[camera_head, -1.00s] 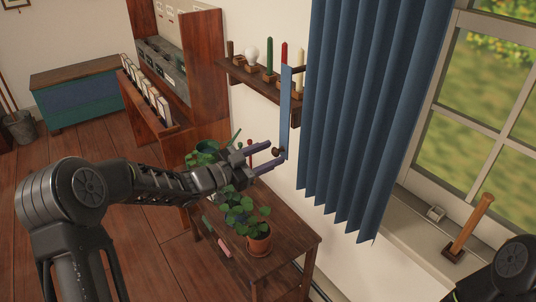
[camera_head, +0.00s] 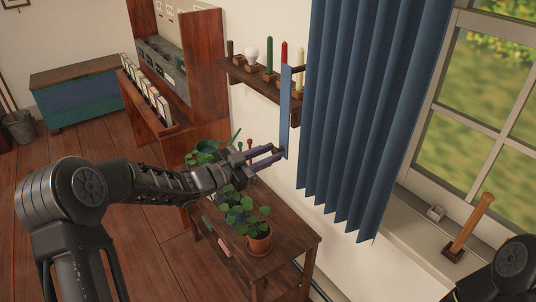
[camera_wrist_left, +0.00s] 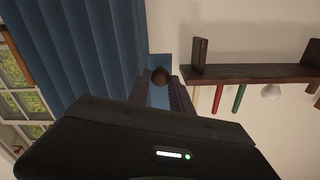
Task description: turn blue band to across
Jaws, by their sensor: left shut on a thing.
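The blue band (camera_head: 285,110) is a flat strip that stands upright against the wall, left of the blue curtain. A round brown knob sits at its lower end and shows in the left wrist view (camera_wrist_left: 160,76). My left gripper (camera_head: 279,152) is at the lower end of the band, its fingers shut on the knob from both sides. In the left wrist view the gripper (camera_wrist_left: 162,92) partly hides the band. My right gripper is not in view.
A wall shelf (camera_head: 262,80) with candles and a bulb is close behind the band. The blue curtain (camera_head: 365,110) hangs just right of it. A small wooden table (camera_head: 290,240) with potted plants (camera_head: 258,240) stands below my left arm.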

